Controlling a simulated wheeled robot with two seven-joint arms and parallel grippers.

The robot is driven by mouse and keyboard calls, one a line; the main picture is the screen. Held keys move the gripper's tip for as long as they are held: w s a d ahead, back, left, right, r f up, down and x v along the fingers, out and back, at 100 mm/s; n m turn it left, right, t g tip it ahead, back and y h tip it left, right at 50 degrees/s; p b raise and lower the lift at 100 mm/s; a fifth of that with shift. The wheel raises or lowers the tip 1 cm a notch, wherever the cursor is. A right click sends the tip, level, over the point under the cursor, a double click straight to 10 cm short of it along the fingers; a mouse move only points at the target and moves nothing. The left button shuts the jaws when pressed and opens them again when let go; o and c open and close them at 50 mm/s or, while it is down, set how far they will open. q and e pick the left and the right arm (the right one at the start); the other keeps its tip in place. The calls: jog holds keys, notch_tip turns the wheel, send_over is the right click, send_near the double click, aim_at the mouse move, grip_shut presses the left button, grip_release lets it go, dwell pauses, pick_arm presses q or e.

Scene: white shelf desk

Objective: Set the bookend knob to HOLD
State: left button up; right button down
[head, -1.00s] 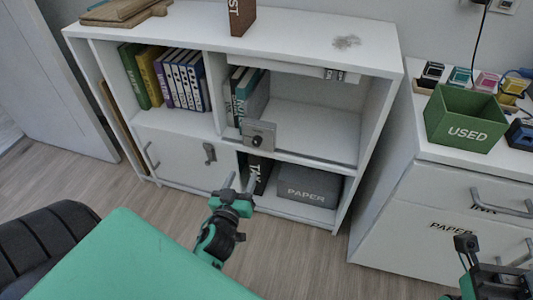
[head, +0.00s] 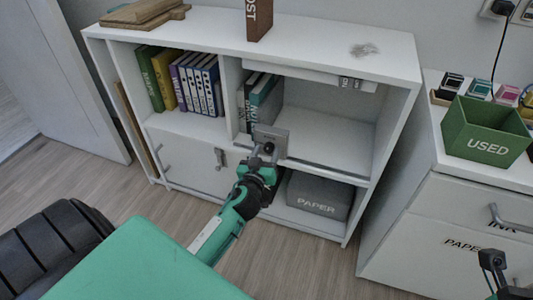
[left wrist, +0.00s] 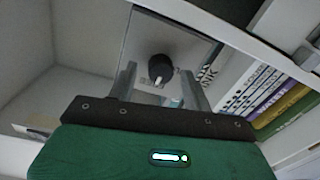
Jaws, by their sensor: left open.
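The bookend is a grey metal plate (head: 281,134) at the front edge of the middle shelf, beside a few upright books. It also shows in the left wrist view (left wrist: 190,42), with a round black knob (left wrist: 160,68) on its face. The knob's white mark points down in that picture, and the plate's lettering is too faint to read. My left gripper (head: 265,154) is open in front of the plate. In the left wrist view its two fingers (left wrist: 160,88) stand either side of the knob, with no clear contact. My right gripper (head: 493,262) is only partly in view at lower right.
Books (head: 262,92) stand behind the bookend. A grey PAPER box (head: 320,196) sits on the shelf below, and a closed cabinet door (head: 190,160) is at left. A green USED bin (head: 485,132) stands on the right-hand drawer unit. The shelf space right of the bookend is clear.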

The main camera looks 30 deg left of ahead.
pick_arm(q)
jog(key=shift+w+a, duration=0.1)
jog(key=shift+w, duration=0.2)
jog(key=shift+c, duration=0.4)
jog(key=c, duration=0.9)
